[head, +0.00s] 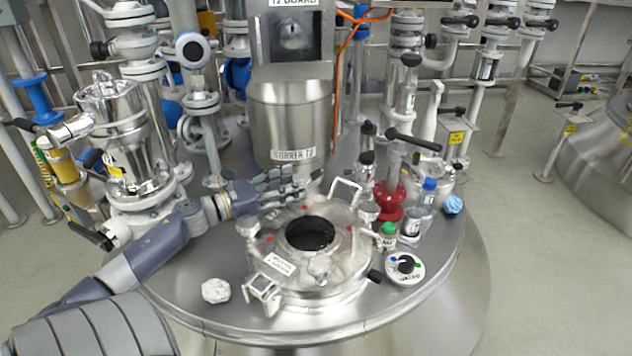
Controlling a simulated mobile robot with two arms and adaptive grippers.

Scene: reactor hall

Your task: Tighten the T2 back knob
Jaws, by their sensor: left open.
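The round metal hatch (345,262) with a dark open hole (310,233) sits on top of the steel vessel (200,265). My left gripper (300,187) comes in from the left, over the hatch's back edge, with its fingers pointing right. It is open, and I see nothing held in it. The T2 back knob cannot be made out for certain; the gripper covers part of the hatch's back rim. A bent metal handle (345,184) stands at the hatch's back right, and another clamp (262,288) at its front left. My right gripper is not in view.
The stirrer housing (290,105) stands close behind the gripper. Right of the hatch are a red flanged fitting (390,200), a blue-capped bottle (427,193), a green-capped bottle (387,235) and a round white disc (405,268). A crumpled white piece (215,290) lies front left.

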